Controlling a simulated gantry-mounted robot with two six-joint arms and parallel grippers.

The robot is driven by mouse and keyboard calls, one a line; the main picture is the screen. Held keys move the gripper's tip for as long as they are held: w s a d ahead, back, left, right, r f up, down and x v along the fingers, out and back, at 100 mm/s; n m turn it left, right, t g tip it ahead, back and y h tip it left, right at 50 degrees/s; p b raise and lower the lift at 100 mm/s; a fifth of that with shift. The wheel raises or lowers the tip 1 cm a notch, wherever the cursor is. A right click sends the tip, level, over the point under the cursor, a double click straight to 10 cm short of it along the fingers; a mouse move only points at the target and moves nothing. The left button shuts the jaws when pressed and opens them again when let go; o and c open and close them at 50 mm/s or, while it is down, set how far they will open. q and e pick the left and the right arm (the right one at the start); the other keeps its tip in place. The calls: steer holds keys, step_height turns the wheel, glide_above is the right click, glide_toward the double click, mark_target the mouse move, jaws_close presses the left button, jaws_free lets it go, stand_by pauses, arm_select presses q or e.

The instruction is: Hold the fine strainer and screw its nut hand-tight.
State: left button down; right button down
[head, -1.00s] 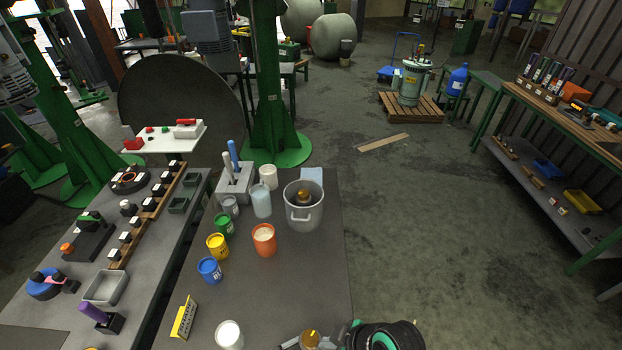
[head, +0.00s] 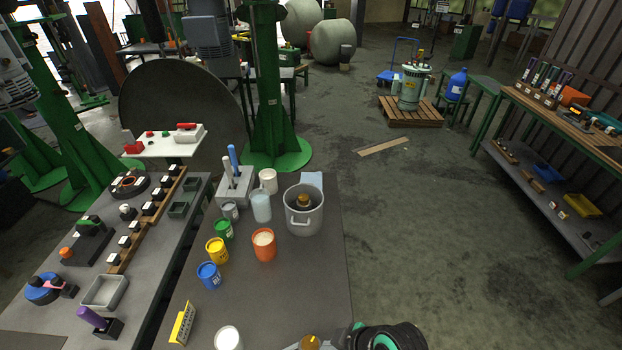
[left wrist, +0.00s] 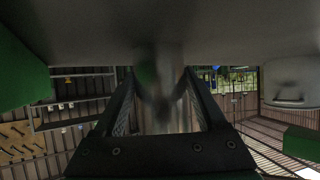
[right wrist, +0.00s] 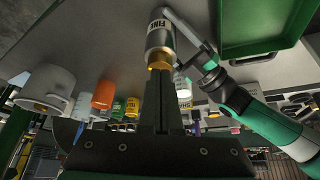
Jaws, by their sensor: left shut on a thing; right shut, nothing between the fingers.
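The fine strainer (right wrist: 160,36) is a silver cylinder marked FINE, with a brass nut (right wrist: 159,61) at its end in the right wrist view. The nut also shows at the bottom edge of the head view (head: 309,343). My left gripper (left wrist: 163,88) is shut on the strainer, which is a blurred grey shape between its fingers in the left wrist view. My right gripper (right wrist: 160,76) is shut and empty, its fingertips lined up right at the nut. I cannot tell whether they touch it. The strainer's body is mostly hidden in the head view.
On the bench stand a grey pot (head: 304,212) with a brass-coloured piece inside, an orange cup (head: 264,246), yellow (head: 217,251) and blue (head: 209,275) tins, a white cup (head: 228,338) and a yellow sign (head: 183,321). A green tray (right wrist: 262,22) shows in the right wrist view.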

steer(key=shift+f, duration=2.15)
arm_select(q)
steer(key=shift+d, duration=0.1)
arm_select(e)
steer(key=shift+w+a, duration=0.25)
steer(key=shift+a, duration=0.15)
arm_select(q)
steer(key=shift+s, duration=0.1)
arm_select(e)
steer(key=shift+s+a, duration=0.1)
steer(key=shift+a, duration=0.1)
steer(key=shift+s+d+r, duration=0.1)
steer(key=shift+d, duration=0.05)
steer(key=r, duration=0.6)
steer(key=shift+s+d, duration=0.1)
steer(key=shift+d, duration=0.2)
